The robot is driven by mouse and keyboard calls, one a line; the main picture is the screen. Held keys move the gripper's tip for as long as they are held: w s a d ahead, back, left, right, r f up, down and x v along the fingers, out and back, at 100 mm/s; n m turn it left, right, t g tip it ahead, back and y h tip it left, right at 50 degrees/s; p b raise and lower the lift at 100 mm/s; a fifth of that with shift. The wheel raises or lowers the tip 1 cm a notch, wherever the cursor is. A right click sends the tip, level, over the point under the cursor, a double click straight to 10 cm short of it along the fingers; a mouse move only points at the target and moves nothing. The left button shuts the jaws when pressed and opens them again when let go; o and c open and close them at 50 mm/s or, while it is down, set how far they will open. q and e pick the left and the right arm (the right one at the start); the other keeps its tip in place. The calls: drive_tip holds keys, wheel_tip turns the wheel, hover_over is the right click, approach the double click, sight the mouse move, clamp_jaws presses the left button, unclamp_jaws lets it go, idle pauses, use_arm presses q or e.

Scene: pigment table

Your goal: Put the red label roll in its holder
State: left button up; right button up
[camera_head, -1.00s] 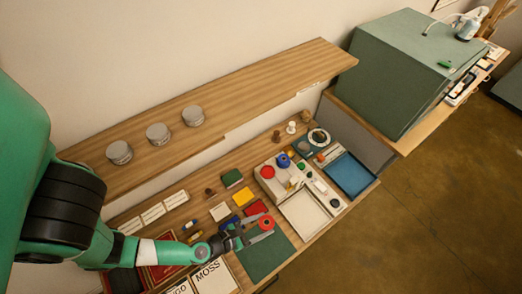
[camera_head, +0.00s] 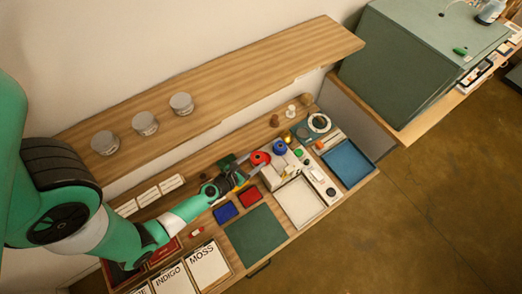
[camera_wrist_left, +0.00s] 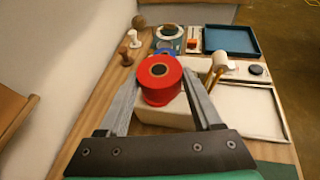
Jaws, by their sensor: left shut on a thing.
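The red label roll (camera_head: 260,158) is held between the fingertips of my left gripper (camera_head: 246,172). In the left wrist view the roll (camera_wrist_left: 160,78) appears upright, its round top with a dark centre facing the camera. My left gripper (camera_wrist_left: 158,98) is shut on its sides. The roll appears over or just beside the near left end of a pale block (camera_head: 284,172), which also shows in the left wrist view (camera_wrist_left: 165,116). The roll hides that end, so its holder and any contact cannot be made out. My right gripper is not in view.
A blue round thing (camera_head: 279,147) is just behind the roll. A wooden-handled tool (camera_wrist_left: 217,68) is to its right. A white tray (camera_head: 300,202), blue tray (camera_head: 347,165) and green mat (camera_head: 255,236) lie nearby. The wooden shelf (camera_head: 225,90) runs behind with several grey-lidded jars.

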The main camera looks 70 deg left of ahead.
sight(260, 157)
use_arm(q)
drive_tip(key=w+a+f+b, duration=0.2)
drive_tip(key=f, duration=0.1)
drive_tip(key=w+a+f+b, duration=0.1)
drive_tip(key=f+b, duration=0.1)
drive_tip(key=shift+f, duration=0.15)
drive_tip(key=shift+w, duration=0.2)
drive_tip(key=f+b, duration=0.3)
drive_tip(key=shift+w+a+f+b, duration=0.25)
drive_tip(key=shift+w+a+b, duration=0.05)
drive_tip(key=shift+w+b, duration=0.1)
drive_tip(key=shift+s+f+b, duration=0.15)
drive_tip(key=shift+f+b, duration=0.2)
drive_tip(key=shift+f, duration=0.05)
drive_tip(key=shift+r, duration=0.25)
drive_tip(key=shift+f, duration=0.2)
drive_tip(key=o, duration=1.4)
drive_tip(key=shift+r, duration=0.1)
